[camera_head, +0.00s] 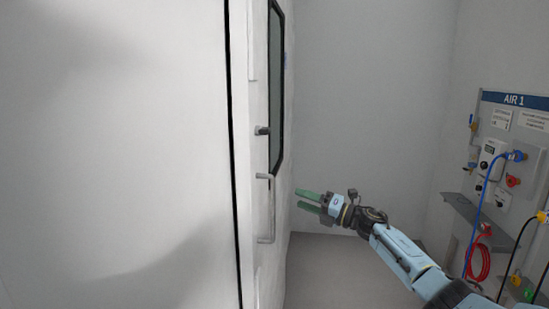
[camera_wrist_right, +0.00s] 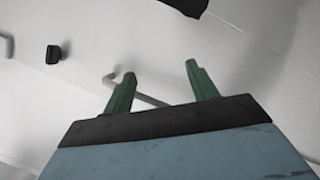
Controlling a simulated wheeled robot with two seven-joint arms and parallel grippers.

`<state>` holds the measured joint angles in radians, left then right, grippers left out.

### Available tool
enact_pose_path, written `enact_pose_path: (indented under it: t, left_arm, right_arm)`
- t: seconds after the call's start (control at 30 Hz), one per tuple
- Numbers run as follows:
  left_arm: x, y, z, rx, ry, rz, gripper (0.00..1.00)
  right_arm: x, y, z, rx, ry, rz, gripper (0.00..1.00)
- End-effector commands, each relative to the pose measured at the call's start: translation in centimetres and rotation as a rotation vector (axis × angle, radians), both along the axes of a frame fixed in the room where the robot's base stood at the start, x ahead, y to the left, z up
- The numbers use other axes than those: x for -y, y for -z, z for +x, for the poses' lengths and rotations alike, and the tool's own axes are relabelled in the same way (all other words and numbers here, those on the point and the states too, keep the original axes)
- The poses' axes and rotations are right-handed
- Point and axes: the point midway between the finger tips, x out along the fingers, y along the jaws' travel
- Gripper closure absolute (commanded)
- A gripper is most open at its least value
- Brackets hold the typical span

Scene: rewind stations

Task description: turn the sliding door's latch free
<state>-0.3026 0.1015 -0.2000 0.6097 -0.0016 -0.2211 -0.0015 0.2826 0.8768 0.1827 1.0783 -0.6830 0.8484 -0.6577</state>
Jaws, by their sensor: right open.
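The sliding door (camera_head: 259,100) is a white panel with a tall dark-framed window, seen at a steep angle left of centre in the head view. Its latch (camera_head: 262,130) is a small dark knob above a grey bar handle (camera_head: 271,210). My right gripper (camera_head: 305,200) has green fingers that point left toward the door, right of the handle and lower than the latch. In the right wrist view its fingers (camera_wrist_right: 158,75) are apart with nothing held. The handle (camera_wrist_right: 150,98) shows behind them there, and a dark knob (camera_wrist_right: 54,54) is at upper left. My left gripper is not in view.
A large white wall panel (camera_head: 115,150) fills the left, ending at a dark vertical edge. At right stands a panel marked AIR 1 (camera_head: 513,100) with blue, red and yellow hoses. The grey floor (camera_head: 340,270) between door and panel looks clear.

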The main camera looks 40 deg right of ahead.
Motion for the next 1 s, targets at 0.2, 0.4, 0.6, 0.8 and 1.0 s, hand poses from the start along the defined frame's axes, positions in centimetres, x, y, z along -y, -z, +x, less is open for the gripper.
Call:
enact_pose_path:
  t: [0.2, 0.4, 0.6, 0.8, 1.0]
  left_arm:
    - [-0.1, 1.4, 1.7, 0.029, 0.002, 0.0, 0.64]
    - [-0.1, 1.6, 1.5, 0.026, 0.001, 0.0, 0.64]
    - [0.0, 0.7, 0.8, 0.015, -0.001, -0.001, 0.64]
    - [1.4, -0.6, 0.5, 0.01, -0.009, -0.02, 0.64]
    - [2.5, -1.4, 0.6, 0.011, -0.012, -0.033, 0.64]
  right_arm:
    - [-0.7, -17.3, -5.1, 0.291, -0.17, -0.676, 0.42]
    - [-1.4, -21.3, -7.5, 0.351, -0.212, -0.899, 0.42]
    - [-3.1, -21.7, -5.7, 0.356, -0.216, -0.905, 0.42]
    - [-5.8, -21.7, -2.2, 0.357, -0.215, -0.899, 0.42]
    - [-8.1, -21.6, 0.7, 0.355, -0.214, -0.901, 0.42]
